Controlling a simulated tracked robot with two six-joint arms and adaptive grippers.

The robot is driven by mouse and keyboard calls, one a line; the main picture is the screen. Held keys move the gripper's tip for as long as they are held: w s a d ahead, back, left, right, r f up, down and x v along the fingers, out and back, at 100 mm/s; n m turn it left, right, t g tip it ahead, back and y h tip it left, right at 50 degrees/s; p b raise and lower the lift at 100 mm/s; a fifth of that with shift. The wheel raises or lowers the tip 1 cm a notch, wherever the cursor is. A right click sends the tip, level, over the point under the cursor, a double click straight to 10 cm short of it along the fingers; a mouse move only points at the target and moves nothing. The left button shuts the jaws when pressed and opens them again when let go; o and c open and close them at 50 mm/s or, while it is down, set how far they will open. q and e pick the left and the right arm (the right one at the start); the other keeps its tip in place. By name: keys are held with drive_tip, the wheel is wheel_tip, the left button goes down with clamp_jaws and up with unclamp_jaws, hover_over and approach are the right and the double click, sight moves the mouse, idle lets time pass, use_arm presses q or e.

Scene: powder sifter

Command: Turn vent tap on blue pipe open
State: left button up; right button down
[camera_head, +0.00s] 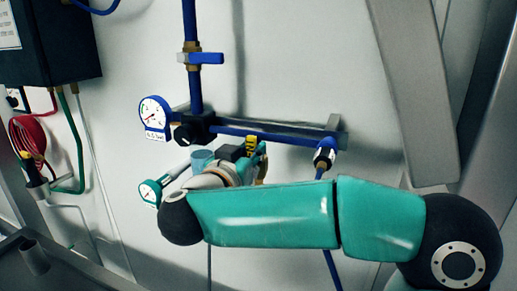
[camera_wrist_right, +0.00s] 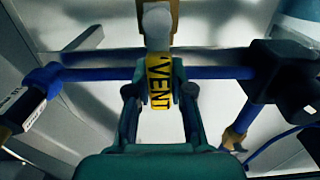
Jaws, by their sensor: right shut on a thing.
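The vent tap's yellow handle (camera_wrist_right: 159,82), marked "VENT", hangs in front of the horizontal blue pipe (camera_wrist_right: 100,75) in the right wrist view. In the head view only a small yellow part of the handle (camera_head: 251,141) shows, just below the blue pipe (camera_head: 290,138). My right gripper (camera_wrist_right: 159,98) is shut on the handle, with one finger on each side of it. In the head view the right gripper (camera_head: 256,160) is mostly hidden behind my own wrist. My left gripper is not in view.
A blue-handled valve (camera_head: 206,58) is on the vertical pipe above. A second gauge (camera_head: 150,192) is lower left. A red coiled hose (camera_head: 29,138) hangs at far left.

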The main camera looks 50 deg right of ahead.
drive_tip(key=shift+w+r, duration=0.1)
drive_tip(key=shift+r, duration=0.4)
drive_tip(key=c, duration=1.4)
unclamp_jaws()
drive_tip(key=o, duration=0.4)
drive_tip(key=shift+w+f, duration=0.2)
drive_tip(key=shift+s, duration=0.15)
drive_tip(key=shift+a, duration=0.15)
drive_tip(key=v, duration=1.1)
drive_tip(key=shift+a+f, duration=0.2)
drive_tip(key=shift+a, duration=0.15)
drive_tip(key=shift+d, duration=0.1)
